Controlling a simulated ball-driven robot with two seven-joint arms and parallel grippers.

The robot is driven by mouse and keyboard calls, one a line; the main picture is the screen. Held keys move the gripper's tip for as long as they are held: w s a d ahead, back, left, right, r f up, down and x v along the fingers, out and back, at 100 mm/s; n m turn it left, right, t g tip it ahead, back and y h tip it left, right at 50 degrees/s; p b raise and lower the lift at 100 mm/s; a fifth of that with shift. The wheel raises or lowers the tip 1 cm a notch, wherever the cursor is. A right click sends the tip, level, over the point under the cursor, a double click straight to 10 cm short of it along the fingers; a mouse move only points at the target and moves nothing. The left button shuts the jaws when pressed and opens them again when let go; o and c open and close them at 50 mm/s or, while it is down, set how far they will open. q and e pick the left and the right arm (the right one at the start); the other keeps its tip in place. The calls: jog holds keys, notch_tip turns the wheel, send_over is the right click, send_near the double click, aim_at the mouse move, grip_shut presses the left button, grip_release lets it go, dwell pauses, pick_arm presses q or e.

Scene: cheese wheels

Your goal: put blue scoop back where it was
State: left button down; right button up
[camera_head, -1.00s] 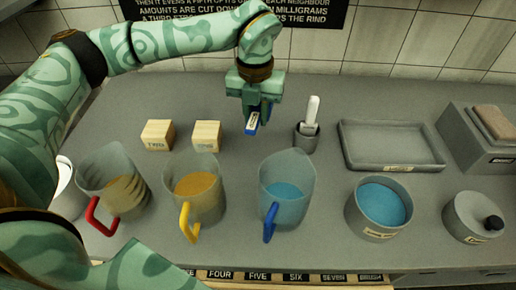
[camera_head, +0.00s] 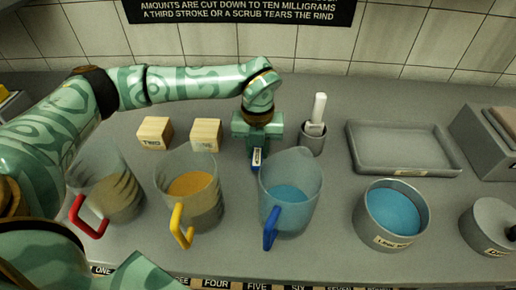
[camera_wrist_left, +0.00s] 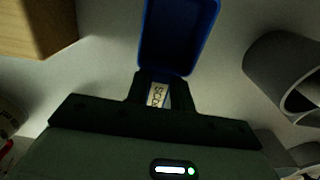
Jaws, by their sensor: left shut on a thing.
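My left gripper (camera_head: 257,146) is shut on the blue scoop (camera_head: 257,158), behind the jug of blue contents (camera_head: 291,200). In the head view only a small blue and white labelled part of the scoop shows below the fingers; the jug may hide more. In the left wrist view the scoop's blue bowl (camera_wrist_left: 180,35) sticks out beyond the fingers, and its labelled handle (camera_wrist_left: 157,95) is between them. I cannot tell whether the scoop touches the counter. My right gripper is not in view.
Two wooden blocks (camera_head: 155,132) (camera_head: 206,134) stand left of the gripper. A grey cup (camera_head: 313,144) holding a white-handled tool stands close right. A jug of orange contents (camera_head: 192,202), another jug (camera_head: 107,190), a blue-filled pot (camera_head: 391,215) and a grey tray (camera_head: 403,167) stand around.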

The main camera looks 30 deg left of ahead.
aim_at(258, 148)
pick_arm(q)
jog(key=c, duration=1.2)
grip_release()
jog(key=shift+f, duration=0.1)
notch_tip(258, 148, up, 12)
jog(key=p, duration=0.3)
